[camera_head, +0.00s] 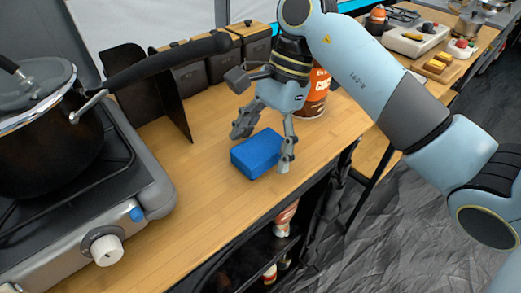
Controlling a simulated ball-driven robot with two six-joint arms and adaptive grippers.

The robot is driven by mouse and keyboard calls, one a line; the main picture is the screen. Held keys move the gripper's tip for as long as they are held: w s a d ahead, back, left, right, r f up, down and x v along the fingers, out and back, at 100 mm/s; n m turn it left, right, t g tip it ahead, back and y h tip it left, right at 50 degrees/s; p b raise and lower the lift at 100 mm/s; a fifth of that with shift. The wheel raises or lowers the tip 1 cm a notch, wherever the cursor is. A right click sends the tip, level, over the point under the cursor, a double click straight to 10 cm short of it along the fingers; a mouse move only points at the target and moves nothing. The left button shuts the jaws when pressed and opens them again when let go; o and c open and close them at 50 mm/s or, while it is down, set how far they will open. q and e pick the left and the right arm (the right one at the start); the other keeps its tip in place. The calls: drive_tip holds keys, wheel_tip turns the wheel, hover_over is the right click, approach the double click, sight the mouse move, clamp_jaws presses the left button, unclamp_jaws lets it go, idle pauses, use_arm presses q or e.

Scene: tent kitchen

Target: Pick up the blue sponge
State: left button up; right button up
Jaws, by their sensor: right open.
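The blue sponge (257,154) lies flat on the wooden counter (205,200), near its front edge. My right gripper (264,152) is open, its fingers pointing down. One finger is at the sponge's far left side and the other at its right end, so the sponge sits between them. I cannot tell whether either finger touches it. My left gripper is not in view.
A gas stove (140,185) with a large black pot (45,145) stands at the left, the pan handle reaching over the counter. A dark folding screen (165,105), boxes (222,62) and an orange-brown can (317,95) stand behind. Counter left of the sponge is clear.

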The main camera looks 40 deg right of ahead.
drive_tip(key=shift+f+b, duration=0.2)
drive_tip(key=shift+b, duration=0.2)
drive_tip(key=shift+c, duration=0.2)
drive_tip(key=shift+f, duration=0.1)
drive_tip(key=c, duration=0.8)
